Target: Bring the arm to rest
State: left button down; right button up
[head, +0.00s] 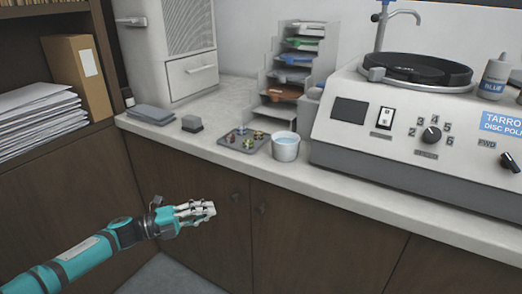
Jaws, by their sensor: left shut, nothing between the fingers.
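My left arm reaches in from the lower left, teal with dark bands. Its gripper (208,210) is shut and empty. It hangs in front of the dark brown cabinet doors, below the counter's front edge and apart from the things on the counter. My right gripper is not in view.
A paper stack (35,115) lies left.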

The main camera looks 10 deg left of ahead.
pick_arm(q)
jog(key=s+d+f+n+t+y, duration=0.25)
jog(key=f+n+y, duration=0.35)
jog(key=f+n, duration=0.3)
jog(key=s+d+f+n+t+y, duration=0.1)
jog(key=s+d+f+n+y, duration=0.3)
jog(key=f+n, duration=0.5)
jog(key=s+a+f+n+g+y+p, duration=0.1)
jog(key=s+f+n+g+p, duration=0.2)
jog(key=s, duration=1.2)
jog(key=s+a+f+n+g+y+p, duration=0.2)
jog(key=s+f+g+p, duration=0.3)
jog(key=s+f+p, duration=0.4)
jog(key=s+a+f+n+g+y+p, duration=0.2)
jog(key=s+f, duration=0.7)
jog(key=s, duration=1.2)
jog(key=n+g+p, duration=0.2)
jog(key=p, duration=0.2)
jog(key=shift+s+p, duration=0.3)
jog(key=shift+p, duration=0.05)
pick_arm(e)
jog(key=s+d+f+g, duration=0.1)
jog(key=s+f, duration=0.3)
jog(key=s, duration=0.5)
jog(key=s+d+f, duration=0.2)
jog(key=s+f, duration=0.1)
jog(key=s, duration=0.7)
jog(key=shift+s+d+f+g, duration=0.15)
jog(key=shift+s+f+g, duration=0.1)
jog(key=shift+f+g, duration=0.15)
